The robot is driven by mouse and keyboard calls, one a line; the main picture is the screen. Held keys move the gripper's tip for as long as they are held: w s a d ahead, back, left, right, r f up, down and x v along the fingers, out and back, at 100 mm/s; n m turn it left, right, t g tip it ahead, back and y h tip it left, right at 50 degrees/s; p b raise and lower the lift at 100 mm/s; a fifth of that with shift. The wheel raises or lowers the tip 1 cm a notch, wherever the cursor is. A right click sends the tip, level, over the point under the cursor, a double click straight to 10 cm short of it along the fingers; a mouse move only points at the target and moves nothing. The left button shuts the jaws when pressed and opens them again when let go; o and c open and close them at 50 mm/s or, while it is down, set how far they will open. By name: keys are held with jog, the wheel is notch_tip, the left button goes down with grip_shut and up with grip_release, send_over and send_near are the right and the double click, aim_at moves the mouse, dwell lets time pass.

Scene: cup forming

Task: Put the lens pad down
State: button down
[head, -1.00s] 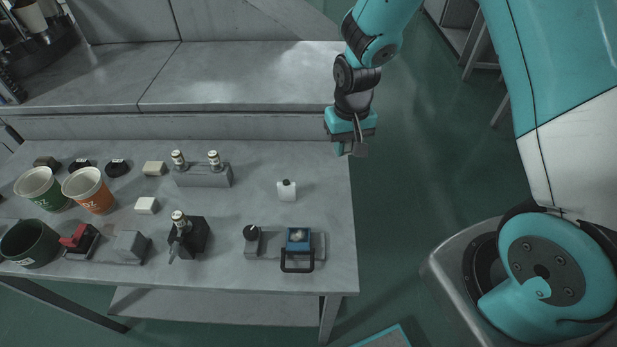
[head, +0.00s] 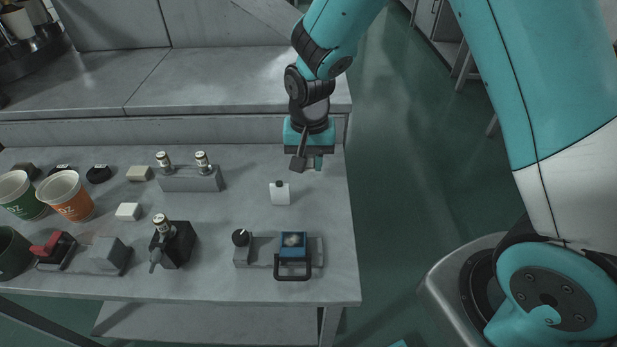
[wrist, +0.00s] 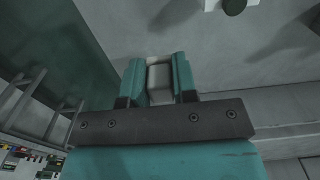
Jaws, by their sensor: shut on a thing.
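My gripper (head: 308,162) hangs over the back right of the grey table (head: 325,215), pointing down. In the wrist view its teal jaws (wrist: 157,75) are shut on a pale grey block, the lens pad (wrist: 160,82). The pad sits between the two fingers, with part of it hidden by the gripper body. In the head view the pad is hard to make out among the fingers. The grey table top lies beyond the fingers in the wrist view; the gap under the pad is hard to judge.
A grey block with two vials (head: 190,179) is to the left. A blue-topped device with a black handle (head: 293,250) stands near the front edge. Bare table surrounds the bottle.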

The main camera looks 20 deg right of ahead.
aim_at(309, 187)
jog(key=shift+f, duration=2.85)
jog(key=shift+f, duration=0.15)
jog(key=c, duration=0.9)
grip_release()
jog(key=shift+n, duration=0.3)
jog(key=r, duration=1.3)
jog(key=shift+s+a+r+b, duration=0.15)
jog(key=shift+s+r+b, duration=0.1)
jog(key=shift+s+b, duration=0.15)
jog(key=s+a+r+n+y, duration=0.2)
jog(key=s+r+n, duration=0.3)
jog(key=s, duration=0.5)
jog(key=s+a+r+n+y, duration=0.2)
jog(key=s+r+n, duration=0.4)
jog(key=s, duration=0.4)
jog(key=shift+s+a+r, duration=0.15)
jog(key=shift+s, duration=0.25)
